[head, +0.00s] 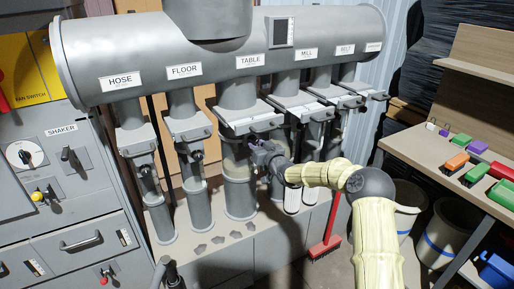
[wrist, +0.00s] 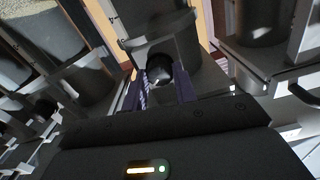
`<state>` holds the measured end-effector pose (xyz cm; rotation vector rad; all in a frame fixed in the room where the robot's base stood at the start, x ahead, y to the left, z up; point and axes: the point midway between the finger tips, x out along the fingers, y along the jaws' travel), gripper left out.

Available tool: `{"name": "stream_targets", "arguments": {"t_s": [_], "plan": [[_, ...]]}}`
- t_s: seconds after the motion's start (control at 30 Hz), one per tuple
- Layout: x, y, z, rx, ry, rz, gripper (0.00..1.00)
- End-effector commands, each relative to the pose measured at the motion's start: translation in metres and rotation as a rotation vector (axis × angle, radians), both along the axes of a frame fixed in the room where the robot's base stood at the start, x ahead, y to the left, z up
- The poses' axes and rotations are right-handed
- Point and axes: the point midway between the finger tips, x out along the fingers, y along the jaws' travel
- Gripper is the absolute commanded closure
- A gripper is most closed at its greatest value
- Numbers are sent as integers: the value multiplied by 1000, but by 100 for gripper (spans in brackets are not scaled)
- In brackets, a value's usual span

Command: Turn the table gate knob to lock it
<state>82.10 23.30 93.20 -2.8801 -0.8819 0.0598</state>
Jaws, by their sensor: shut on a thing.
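The table gate (head: 248,120) is the grey slide gate on the pipe under the TABLE label (head: 250,61). My gripper (head: 258,148) is at the front of this pipe, just below the gate plate. In the wrist view, the table gate knob (wrist: 159,68) is a dark round knob between the two fingers of my gripper (wrist: 160,85). The fingers are shut on it. In the head view my gripper hides the knob. Which way the knob is turned cannot be told.
Gates under HOSE (head: 137,139) and FLOOR (head: 189,128) stand to the left, and the MILL gate (head: 303,106) is close on the right.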

Motion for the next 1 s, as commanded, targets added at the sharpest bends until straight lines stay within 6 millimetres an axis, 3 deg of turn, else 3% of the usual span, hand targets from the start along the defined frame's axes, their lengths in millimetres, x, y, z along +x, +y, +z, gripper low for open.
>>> {"name": "stream_targets", "arguments": {"t_s": [0.6,1.0], "plan": [[0,-1,-2,445,302,-1,95],[0,0,-2,549,374,-1,95]]}}
